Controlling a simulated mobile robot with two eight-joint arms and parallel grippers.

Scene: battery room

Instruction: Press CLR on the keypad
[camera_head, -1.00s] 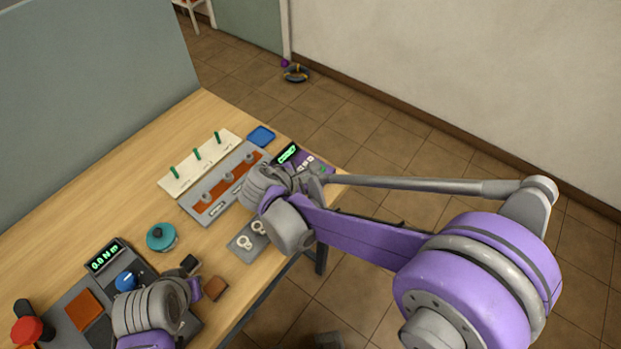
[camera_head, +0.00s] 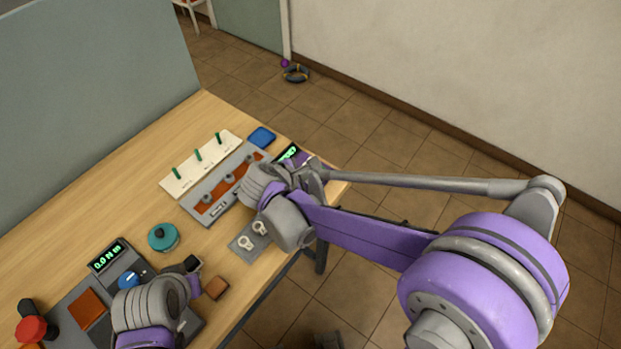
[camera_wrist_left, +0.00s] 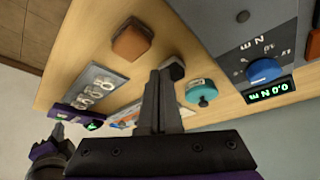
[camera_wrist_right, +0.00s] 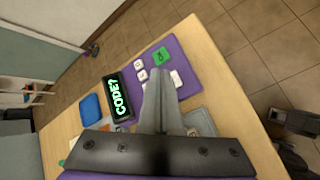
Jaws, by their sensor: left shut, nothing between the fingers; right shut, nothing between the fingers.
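The keypad is a purple panel (camera_wrist_right: 182,55) at the table's far right corner. In the right wrist view it has white keys (camera_wrist_right: 141,75), a green key (camera_wrist_right: 160,57) and a display (camera_wrist_right: 119,97) reading "CODE?". I cannot read a CLR label. My right gripper (camera_wrist_right: 161,76) is shut and empty, its fingertips over the white keys and hiding part of them; I cannot tell whether they touch. In the head view my right arm covers most of the keypad. My left gripper (camera_wrist_left: 162,75) is shut and empty, near a small dark block (camera_wrist_left: 173,68) at the table's front.
A blue tray (camera_head: 262,137) lies just left of the keypad. A pegged white board (camera_head: 205,165), a grey-and-orange fixture (camera_head: 222,190), a teal-topped knob (camera_head: 163,236), a brown block (camera_head: 215,287) and a torque meter (camera_head: 108,256) occupy the table. Bare wood lies along the back.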

